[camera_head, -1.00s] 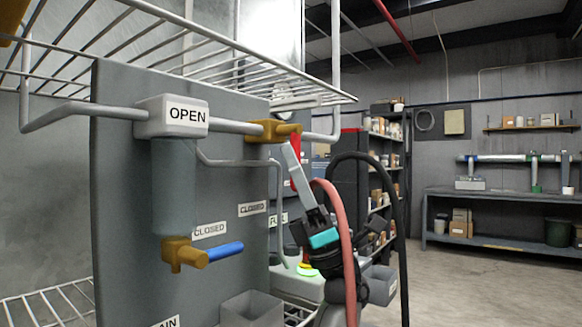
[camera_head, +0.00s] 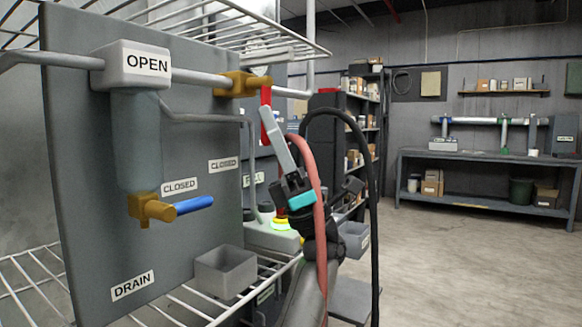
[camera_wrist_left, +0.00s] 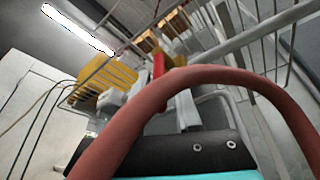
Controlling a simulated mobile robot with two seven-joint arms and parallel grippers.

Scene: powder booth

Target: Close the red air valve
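The red air valve has a yellow body (camera_head: 243,84) on the grey pipe at the panel's upper right. Its red handle (camera_head: 266,96) points down, and its lower part is hidden behind my gripper. The handle also shows in the left wrist view (camera_wrist_left: 158,66). My left gripper (camera_head: 272,125) has a long grey finger at the handle. I cannot tell whether it touches or how far the fingers are apart. My right gripper is not in view.
The grey panel (camera_head: 90,200) carries a blue-handled drain valve (camera_head: 193,205) and OPEN, CLOSED and DRAIN labels. A grey bin (camera_head: 225,272) sits on the wire shelf below; another wire shelf is above. The floor at right (camera_head: 450,260) is clear.

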